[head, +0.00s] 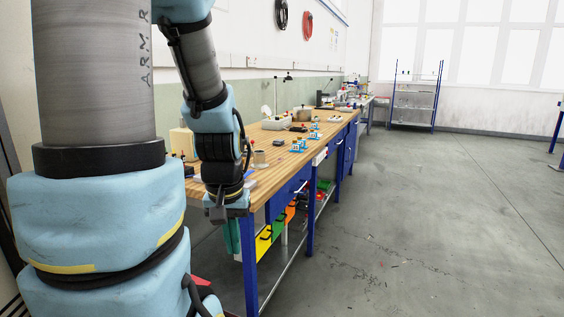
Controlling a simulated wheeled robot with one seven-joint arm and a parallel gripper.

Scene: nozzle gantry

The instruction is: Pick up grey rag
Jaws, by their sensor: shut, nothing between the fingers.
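I cannot make out a grey rag anywhere in this view. My gripper (229,216) hangs pointing down at the near end of the long wooden workbench (262,152), beside its front corner. It is small here and looks shut and empty. A narrow teal-green shape shows just below it; I cannot tell whether it is part of the gripper or something behind. My arm hides part of the bench's near end.
A blue-framed rack (414,101) stands at the back. The grey floor (420,220) on the right is clear.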

